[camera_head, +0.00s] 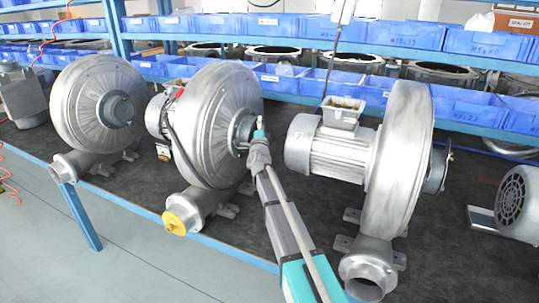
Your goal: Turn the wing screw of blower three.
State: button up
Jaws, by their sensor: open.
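Three large grey blowers stand on the dark bench: a left blower (82,98), a middle blower (212,120) and a right blower (397,155). I cannot tell which one is blower three, as no such number is readable. My arm reaches up from the lower edge, and my gripper (259,138) is at the hub on the right face of the middle blower. It is open. The gripper and wrist hide part of that hub, and I cannot tell whether they touch it. I cannot make out a wing screw.
A yellow cap (180,219) sits on the middle blower's outlet. The right blower's motor (328,146) stands close to the right of my gripper. A dark cable runs along the middle blower. Shelves with blue bins (405,36) line the back. A motor (517,202) lies at the right edge.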

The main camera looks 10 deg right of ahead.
jog(key=shift+f+n+t+b, duration=0.25)
jog(key=shift+n+t+b, duration=0.5)
jog(key=shift+b, duration=0.55)
